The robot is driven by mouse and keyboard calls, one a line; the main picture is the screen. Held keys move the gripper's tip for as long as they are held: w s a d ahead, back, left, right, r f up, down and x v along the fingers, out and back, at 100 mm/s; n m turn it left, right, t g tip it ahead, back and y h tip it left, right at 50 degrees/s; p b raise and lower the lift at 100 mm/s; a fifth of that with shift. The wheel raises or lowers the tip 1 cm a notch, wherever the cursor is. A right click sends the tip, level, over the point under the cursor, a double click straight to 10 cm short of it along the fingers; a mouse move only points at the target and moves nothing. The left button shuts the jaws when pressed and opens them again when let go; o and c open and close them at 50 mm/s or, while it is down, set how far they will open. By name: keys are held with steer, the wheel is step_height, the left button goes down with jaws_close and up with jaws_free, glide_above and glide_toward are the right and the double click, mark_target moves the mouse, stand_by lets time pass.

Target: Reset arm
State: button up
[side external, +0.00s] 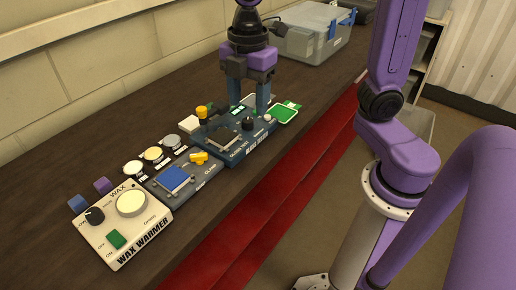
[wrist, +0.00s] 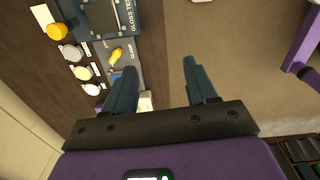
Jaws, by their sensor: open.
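My gripper (side external: 249,104) hangs pointing down over the far part of the dark blue gloss tester (side external: 232,156) in the side view. Its two fingers are apart with nothing visible between them, and they partly hide the tester's back. In the wrist view my gripper (wrist: 159,68) also shows spread, empty fingers. I cannot tell whether the fingertips touch the tester; they look close to or above it.
A grey clamp unit (side external: 205,174) with a yellow lever and blue block, and a white wax warmer (side external: 152,222), stand nearer on the dark bench. Round pads (side external: 153,154) line up behind. A green-edged tray (side external: 283,114) and lidded grey bin (side external: 315,42) stand beyond.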

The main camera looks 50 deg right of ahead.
steer(key=s+d+f+m, duration=0.3)
steer(key=s, duration=0.4)
steer(key=s+d+f+m, duration=0.3)
steer(key=s, duration=0.5)
steer(key=shift+s+d+f, duration=0.15)
steer(key=shift+s+f, duration=0.1)
steer(key=shift+f, duration=0.05)
